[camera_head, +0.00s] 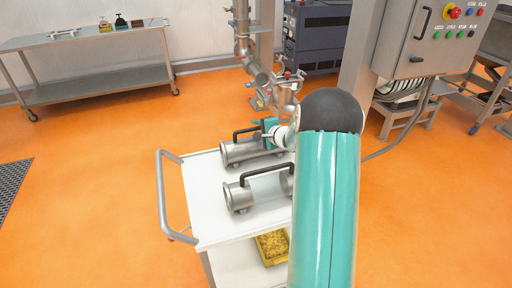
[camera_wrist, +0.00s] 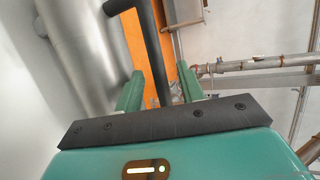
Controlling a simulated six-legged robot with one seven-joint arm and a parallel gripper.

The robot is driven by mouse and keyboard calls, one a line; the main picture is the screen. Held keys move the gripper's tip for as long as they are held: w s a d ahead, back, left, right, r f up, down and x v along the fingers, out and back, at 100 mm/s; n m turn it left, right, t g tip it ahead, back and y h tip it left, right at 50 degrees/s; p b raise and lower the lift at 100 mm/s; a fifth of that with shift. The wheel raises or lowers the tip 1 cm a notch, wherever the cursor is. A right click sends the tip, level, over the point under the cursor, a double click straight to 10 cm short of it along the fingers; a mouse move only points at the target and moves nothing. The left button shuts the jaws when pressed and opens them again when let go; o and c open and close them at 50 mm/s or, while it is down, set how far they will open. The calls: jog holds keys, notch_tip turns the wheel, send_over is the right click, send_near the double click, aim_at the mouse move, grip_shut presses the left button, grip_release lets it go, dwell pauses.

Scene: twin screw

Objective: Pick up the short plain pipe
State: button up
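Two steel pipes with black handles lie on a white cart top in the head view. The far pipe (camera_head: 238,153) looks plain; the near pipe (camera_head: 238,196) has a paler middle section. My arm hides the right end of the near pipe, and I cannot tell their full lengths. My gripper (camera_head: 268,131) is at the far pipe's handle. In the wrist view my gripper (camera_wrist: 158,90) is open, with its two green fingers on either side of a black handle (camera_wrist: 152,50). Gaps show between the handle and both fingers. The steel pipe (camera_wrist: 85,40) fills the upper left there.
The cart (camera_head: 205,218) has a bent push rail (camera_head: 162,195) on its left and a yellow bin (camera_head: 272,247) on its lower shelf. Upright steel piping (camera_head: 258,75) stands behind it. A control cabinet (camera_head: 408,45) is at right.

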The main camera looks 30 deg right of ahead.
jog(key=shift+w+f, duration=0.15)
jog(key=shift+w, duration=0.4)
grip_shut()
dwell(1.0)
jog(key=shift+r, duration=0.2)
